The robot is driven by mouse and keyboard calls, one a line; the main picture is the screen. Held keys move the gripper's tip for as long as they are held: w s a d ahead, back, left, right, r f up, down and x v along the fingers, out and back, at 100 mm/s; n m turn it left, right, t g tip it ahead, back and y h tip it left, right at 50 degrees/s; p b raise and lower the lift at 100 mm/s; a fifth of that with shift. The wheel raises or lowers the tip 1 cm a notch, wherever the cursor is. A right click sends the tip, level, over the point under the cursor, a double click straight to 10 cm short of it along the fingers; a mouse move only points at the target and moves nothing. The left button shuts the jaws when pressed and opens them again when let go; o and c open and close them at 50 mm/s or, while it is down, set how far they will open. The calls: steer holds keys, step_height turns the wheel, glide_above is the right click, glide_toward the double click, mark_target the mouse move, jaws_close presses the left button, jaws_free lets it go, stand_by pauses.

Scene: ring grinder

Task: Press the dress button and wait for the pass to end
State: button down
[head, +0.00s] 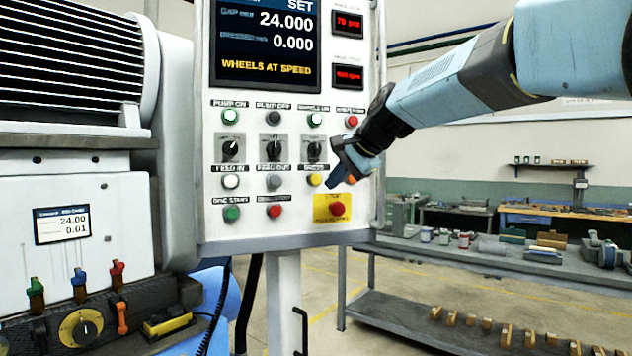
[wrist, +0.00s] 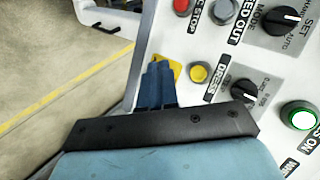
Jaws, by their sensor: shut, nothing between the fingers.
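The control panel (head: 245,160) stands upright in front of me. The yellow dress button (head: 315,180) is in its lower right part, under a rotary switch; it also shows in the wrist view (wrist: 198,73), beside its "DRESS" label. My gripper (head: 335,182) is shut and empty, close to the right of the dress button. In the wrist view the shut blue fingers (wrist: 157,80) lie to the left of the button, over the yellow stop plate. I cannot tell how far the tips are from the panel face. The screen (head: 265,45) reads "SET", 24.000, 0.000 and "WHEELS AT SPEED".
The red stop button (head: 337,209) on its yellow plate sits just below my fingertips. Other buttons and rotary switches (head: 273,148) crowd the panel. The grinder (head: 75,200) stands at the left. A grey bench (head: 480,265) with small parts stands behind at the right.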

mark_target(320, 176)
steer(key=shift+w+a, duration=0.45)
steer(key=shift+w, duration=0.8)
steer(key=shift+w+a, duration=0.45)
steer(key=shift+w, duration=0.75)
steer(key=shift+w+a, duration=0.45)
steer(key=shift+w, duration=0.8)
steer(key=shift+w, duration=0.1)
steer(key=shift+w+a, duration=0.1)
steer(key=shift+w, duration=0.2)
steer(key=shift+w+a, duration=0.2)
steer(key=shift+w, duration=0.25)
steer(key=shift+s, duration=0.15)
stand_by(0.4)
steer(key=shift+s+d, duration=0.35)
steer(key=shift+s, duration=0.35)
steer(key=s, duration=0.1)
steer(key=s+d, duration=0.1)
steer(key=s, duration=0.2)
steer(key=shift+s+d, duration=0.3)
steer(key=shift+s, duration=0.05)
